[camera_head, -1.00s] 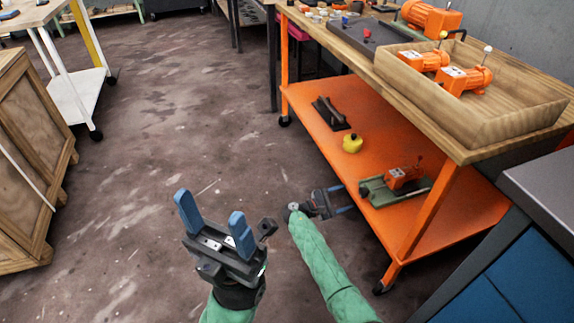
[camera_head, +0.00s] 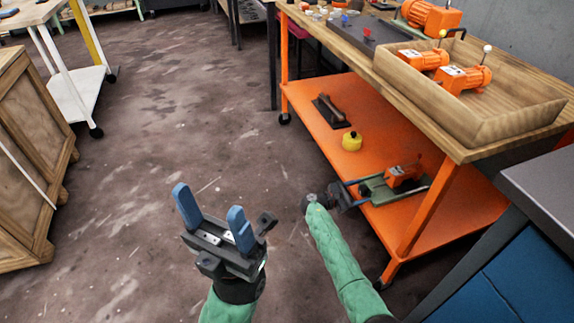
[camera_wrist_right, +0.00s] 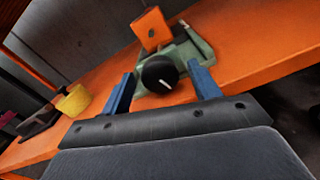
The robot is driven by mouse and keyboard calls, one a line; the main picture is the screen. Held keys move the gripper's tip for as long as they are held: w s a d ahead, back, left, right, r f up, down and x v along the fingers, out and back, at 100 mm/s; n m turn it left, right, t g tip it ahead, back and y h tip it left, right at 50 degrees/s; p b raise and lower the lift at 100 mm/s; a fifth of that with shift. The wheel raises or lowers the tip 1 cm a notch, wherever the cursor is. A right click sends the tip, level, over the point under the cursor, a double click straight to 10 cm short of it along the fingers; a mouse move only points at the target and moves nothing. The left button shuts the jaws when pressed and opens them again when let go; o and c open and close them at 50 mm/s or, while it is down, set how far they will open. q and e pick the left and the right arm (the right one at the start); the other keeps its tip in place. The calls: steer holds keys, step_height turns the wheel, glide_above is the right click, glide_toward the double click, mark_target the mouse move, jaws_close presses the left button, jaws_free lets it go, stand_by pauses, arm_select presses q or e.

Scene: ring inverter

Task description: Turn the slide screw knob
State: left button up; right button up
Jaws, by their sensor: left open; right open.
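The slide screw knob (camera_wrist_right: 159,75) is a round black knob with a white mark, on the near end of a green slide base (camera_wrist_right: 187,51) in the right wrist view. In the head view the green base (camera_head: 396,190) carries an orange block (camera_head: 403,175) and stands on the orange lower shelf. My right gripper (camera_head: 360,190) is at the shelf edge by the base. In the wrist view its blue fingers (camera_wrist_right: 163,86) are open, one on each side of the knob. I cannot tell if they touch it. My left gripper (camera_head: 213,217) is open and empty above the floor.
The orange shelf (camera_head: 420,227) also holds a yellow pot (camera_head: 351,141) and a dark trowel-like tool (camera_head: 330,109). Above is a wooden bench with a tray (camera_head: 480,130) of orange motors. Wooden crates (camera_head: 30,160) stand left. The floor between is clear.

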steer(key=n, duration=0.2)
steer(key=shift+n, duration=0.3)
steer(key=w+a+r+t+y, duration=0.15)
steer(key=a+t+y, duration=0.3)
steer(key=a, duration=0.45)
steer(key=a+r+t+y, duration=0.3)
steer(key=a+y, duration=0.3)
steer(key=a, duration=0.3)
steer(key=s+a+r+m+t+y+b, duration=0.1)
steer(key=a+r+t+y, duration=0.1)
steer(key=a+r+y, duration=0.2)
steer(key=s+a+r+m+t+y+b, duration=0.1)
steer(key=s+a+r+t+y, duration=0.1)
steer(key=a+r+y, duration=0.2)
step_height(320, 180, up, 4)
steer(key=shift+s+a+f, duration=0.25)
steer(key=shift+s+a, duration=0.05)
steer(key=shift+a, duration=0.1)
steer(key=shift+t+y, duration=0.25)
